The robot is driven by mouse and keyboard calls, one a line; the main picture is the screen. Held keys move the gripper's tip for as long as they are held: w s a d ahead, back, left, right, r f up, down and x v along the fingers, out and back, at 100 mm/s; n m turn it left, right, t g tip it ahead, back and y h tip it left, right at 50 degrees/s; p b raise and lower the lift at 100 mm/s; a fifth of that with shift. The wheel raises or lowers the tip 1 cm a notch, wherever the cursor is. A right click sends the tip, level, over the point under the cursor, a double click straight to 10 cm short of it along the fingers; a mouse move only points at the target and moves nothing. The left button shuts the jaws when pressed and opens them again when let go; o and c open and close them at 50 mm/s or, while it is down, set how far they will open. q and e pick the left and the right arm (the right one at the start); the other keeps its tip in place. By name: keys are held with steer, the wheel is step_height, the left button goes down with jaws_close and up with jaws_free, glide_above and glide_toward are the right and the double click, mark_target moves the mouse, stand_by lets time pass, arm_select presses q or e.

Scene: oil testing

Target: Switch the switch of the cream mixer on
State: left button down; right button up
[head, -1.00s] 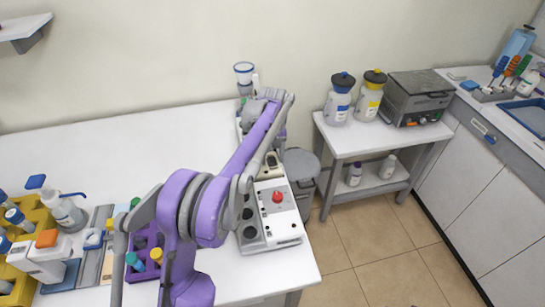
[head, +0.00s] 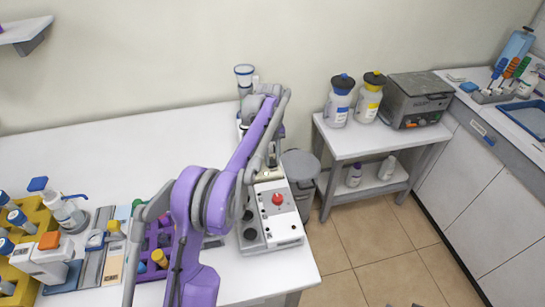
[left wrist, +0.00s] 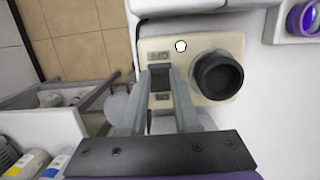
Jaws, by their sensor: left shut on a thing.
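The cream mixer (left wrist: 208,50) shows in the left wrist view as a cream body with a round black cup-like part and a small white spot on top. Its dark switch (left wrist: 160,88) lies between the two fingertips. My left gripper (left wrist: 161,72) is over the mixer, with its grey fingers closed in on both sides of the switch. The fingers hide part of the switch, so I cannot tell its position. In the head view my purple left arm covers most of the mixer and the gripper. My right gripper is not in view.
A white device with a red knob (head: 278,199) stands at the table's right end. A yellow rack (head: 38,225) and a purple rack (head: 152,272) with small bottles are at the left. A side table (head: 370,140) stands to the right. The table's back left is clear.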

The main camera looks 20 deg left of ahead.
arm_select(q)
steer(key=shift+w+a+g+h, duration=0.1)
steer(key=shift+w+g+h, duration=0.05)
steer(key=shift+g+h, duration=0.3)
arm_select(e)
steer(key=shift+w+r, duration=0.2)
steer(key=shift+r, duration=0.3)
arm_select(q)
steer(key=c, duration=0.6)
jaws_free()
steer(key=shift+c, duration=0.2)
steer(key=shift+r, duration=0.1)
steer(key=p+v, duration=0.2)
steer(key=v, duration=0.8)
steer(key=shift+r, duration=0.3)
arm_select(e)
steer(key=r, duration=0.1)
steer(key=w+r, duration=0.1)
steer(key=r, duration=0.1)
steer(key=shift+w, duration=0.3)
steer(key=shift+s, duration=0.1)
